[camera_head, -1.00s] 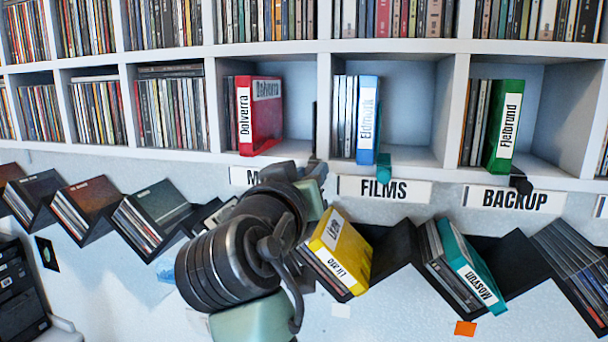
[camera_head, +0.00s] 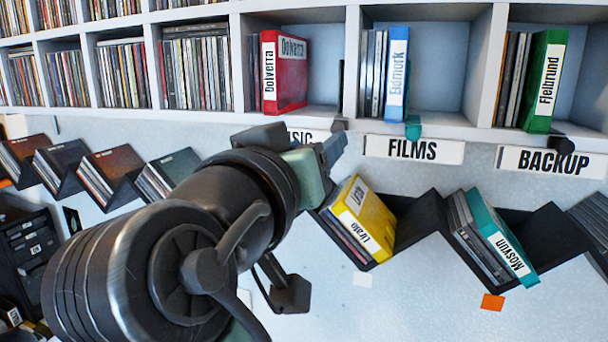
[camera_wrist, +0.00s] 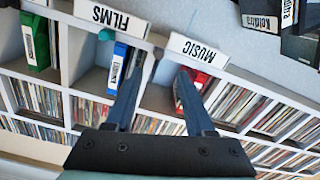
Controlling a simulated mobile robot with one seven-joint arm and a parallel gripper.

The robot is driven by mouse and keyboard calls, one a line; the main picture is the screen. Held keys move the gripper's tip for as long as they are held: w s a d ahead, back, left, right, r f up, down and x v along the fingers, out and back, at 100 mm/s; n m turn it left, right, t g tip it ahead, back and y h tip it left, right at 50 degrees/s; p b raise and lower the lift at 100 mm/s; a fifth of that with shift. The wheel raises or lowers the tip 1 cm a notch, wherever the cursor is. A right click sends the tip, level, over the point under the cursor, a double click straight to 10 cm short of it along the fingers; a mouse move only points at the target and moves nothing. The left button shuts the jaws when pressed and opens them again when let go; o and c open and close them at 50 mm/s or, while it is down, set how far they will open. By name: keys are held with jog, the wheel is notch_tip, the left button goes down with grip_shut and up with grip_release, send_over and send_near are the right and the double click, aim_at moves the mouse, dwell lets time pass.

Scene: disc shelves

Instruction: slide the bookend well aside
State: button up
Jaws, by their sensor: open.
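A dark grey bookend (camera_head: 339,124) stands at the right side of the MUSIC compartment. Its thin upright plate is seen nearly edge-on and its tab sticks out at the shelf front. It also shows in the upside-down wrist view (camera_wrist: 158,53), ahead of and between my fingers. A red Dolverra case (camera_head: 285,72) stands to its left, with a gap between them. My gripper (camera_wrist: 161,78) is open and empty. In the head view my gripper (camera_head: 335,148) is just below the bookend's tab, partly covering the MUSIC label. I cannot tell whether they touch.
A teal tab (camera_head: 413,127) sits below the blue Eldmark case (camera_head: 396,75) in the FILMS compartment. A black tab (camera_head: 562,144) is at BACKUP, near the green case (camera_head: 543,80). Below, a zigzag rack holds a yellow case (camera_head: 363,219) and a teal case (camera_head: 502,238).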

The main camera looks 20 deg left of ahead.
jog(key=shift+s+b, duration=0.3)
jog(key=shift+s, duration=1.35)
jog(key=shift+r, duration=0.1)
jog(key=s+d+r+m+t, duration=0.2)
jog(key=s+d+r+t, duration=0.6)
jog(key=d, duration=0.3)
jog(key=shift+d+r+m+t+y, duration=0.15)
jog(key=shift+r+m+t+y, duration=0.15)
jog(key=shift+r+t, duration=0.45)
jog(key=shift+s, duration=0.1)
